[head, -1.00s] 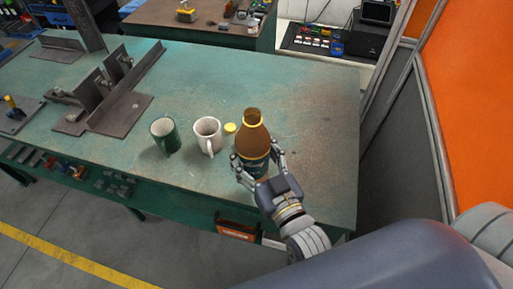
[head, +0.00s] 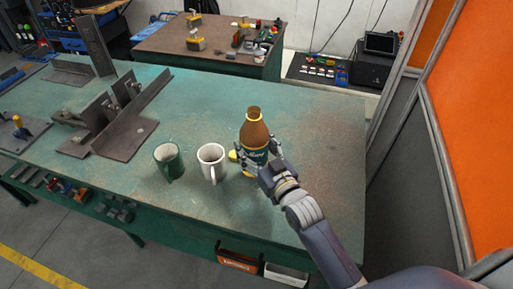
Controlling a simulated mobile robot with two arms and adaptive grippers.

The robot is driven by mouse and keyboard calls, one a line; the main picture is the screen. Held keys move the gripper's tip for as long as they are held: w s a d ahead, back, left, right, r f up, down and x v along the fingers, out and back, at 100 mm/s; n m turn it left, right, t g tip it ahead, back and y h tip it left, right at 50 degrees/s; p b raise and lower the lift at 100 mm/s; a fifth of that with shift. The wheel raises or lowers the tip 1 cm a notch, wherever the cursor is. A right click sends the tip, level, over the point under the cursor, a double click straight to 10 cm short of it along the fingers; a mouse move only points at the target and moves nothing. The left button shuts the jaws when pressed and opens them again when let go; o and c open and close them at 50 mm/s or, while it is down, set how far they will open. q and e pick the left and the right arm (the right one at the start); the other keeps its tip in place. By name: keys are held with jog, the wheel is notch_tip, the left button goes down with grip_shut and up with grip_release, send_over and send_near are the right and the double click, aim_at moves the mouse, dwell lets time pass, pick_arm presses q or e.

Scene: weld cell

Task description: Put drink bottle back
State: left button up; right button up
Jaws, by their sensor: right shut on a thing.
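The drink bottle (head: 255,133) is brown with a dark green label and a yellow band at its neck. It is upright at the right part of the green worktable (head: 318,123). My right gripper (head: 259,163) is shut around its lower part from the near right side. The fingers hide the bottle's base, so I cannot tell whether it touches the tabletop. My left gripper is not in view.
A white mug (head: 211,161) and a green mug (head: 168,162) stand left of the bottle. Steel angle pieces (head: 125,126) lie farther left. An orange bin (head: 238,257) hangs below the front edge. The table behind and right of the bottle is clear.

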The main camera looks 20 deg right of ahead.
jog(key=shift+w+d, duration=0.3)
jog(key=shift+w, duration=0.25)
jog(key=shift+w+d, duration=0.3)
jog(key=shift+w, duration=0.2)
notch_tip(320, 180, down, 3)
jog(key=shift+s+f, duration=0.1)
jog(key=shift+f, duration=0.2)
jog(key=shift+f, duration=0.2)
jog(key=o, duration=1.4)
